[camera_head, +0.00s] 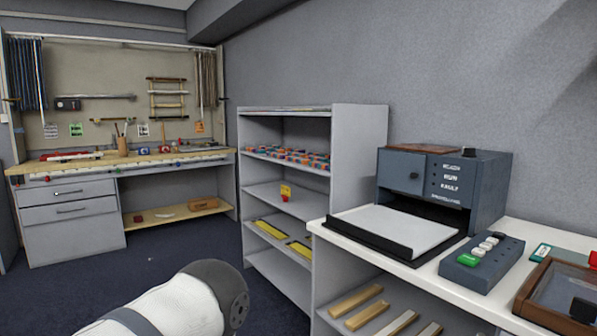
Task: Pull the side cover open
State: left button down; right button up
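A blue-grey machine (473,196) stands on the white counter on the right. Its front has a panel with a small dark knob (413,176), which looks closed, beside a column of labels reading READY, RUN, FAULT and a fourth word. I cannot tell which panel is the side cover. A dark tray (364,236) with a pale sheet sticks out from the machine's lower front. A white and dark grey link of one of my arms shows at the bottom, apart from the machine. Neither gripper shows.
A control box (482,264) with green and white buttons sits on the counter (424,264) before the machine. A wooden-framed case (558,291) is at the right edge. A grey shelf unit (357,150) stands left of the counter, a workbench (120,160) farther left. Dark floor is clear between.

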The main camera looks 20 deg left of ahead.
aim_at(400, 170)
jog(key=u, duration=0.15)
jog(key=i+j+z, duration=0.1)
jog(key=j+z, duration=0.2)
jog(key=i+j+z, duration=0.1)
jog(key=j+z, duration=0.5)
jog(key=j, duration=0.15)
